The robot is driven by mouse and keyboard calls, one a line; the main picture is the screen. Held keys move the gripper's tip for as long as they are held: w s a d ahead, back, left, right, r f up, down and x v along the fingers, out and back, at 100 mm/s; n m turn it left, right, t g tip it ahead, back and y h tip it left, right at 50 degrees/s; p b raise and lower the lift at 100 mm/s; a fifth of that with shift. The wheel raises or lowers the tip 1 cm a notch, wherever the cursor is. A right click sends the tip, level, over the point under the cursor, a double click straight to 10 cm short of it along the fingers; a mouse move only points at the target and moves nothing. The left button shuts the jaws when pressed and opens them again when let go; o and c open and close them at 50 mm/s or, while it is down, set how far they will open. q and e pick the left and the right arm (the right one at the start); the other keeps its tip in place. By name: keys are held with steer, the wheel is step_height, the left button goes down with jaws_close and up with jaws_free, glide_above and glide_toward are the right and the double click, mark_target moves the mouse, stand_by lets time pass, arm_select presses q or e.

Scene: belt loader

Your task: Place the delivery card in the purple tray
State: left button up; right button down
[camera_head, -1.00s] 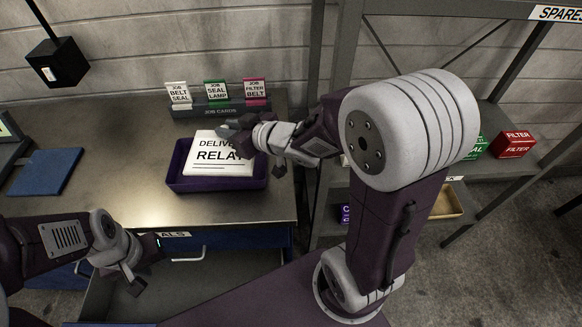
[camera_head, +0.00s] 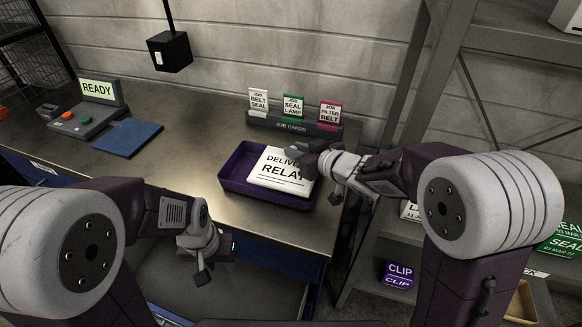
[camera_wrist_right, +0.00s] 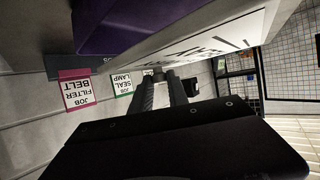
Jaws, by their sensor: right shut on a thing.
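The delivery card (camera_head: 277,172) is a white panel with black print, "DELIVER" and "RELAY". My right gripper (camera_head: 316,158) is shut on its right end. The card lies over the purple tray (camera_head: 234,182) on the bench, tilted; whether it touches the tray floor I cannot tell. In the right wrist view the card (camera_wrist_right: 205,40) is a pale slab close to the fingers (camera_wrist_right: 160,88), with the purple tray (camera_wrist_right: 120,22) beside it. My left gripper (camera_head: 215,262) is empty, its fingers apart, in front of the bench edge.
A rack of job cards (camera_head: 295,122) stands behind the tray. A blue mat (camera_head: 128,137) and a control box reading READY (camera_head: 98,91) are at the left. A black box (camera_head: 170,51) hangs above the bench. Shelving with labelled boxes (camera_head: 399,275) stands at the right.

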mark_target(293, 162)
steer(key=w+f, duration=0.1)
steer(key=w+a, duration=0.1)
steer(key=shift+w+f, duration=0.35)
step_height(293, 162, down, 4)
steer(key=shift+f+b, duration=0.1)
steer(key=shift+b, duration=1.05)
steer(key=shift+d, duration=0.1)
steer(key=shift+f+b, duration=0.35)
steer(key=shift+f, duration=0.15)
steer(key=c, duration=1.6)
jaws_free()
steer(key=shift+o, duration=0.2)
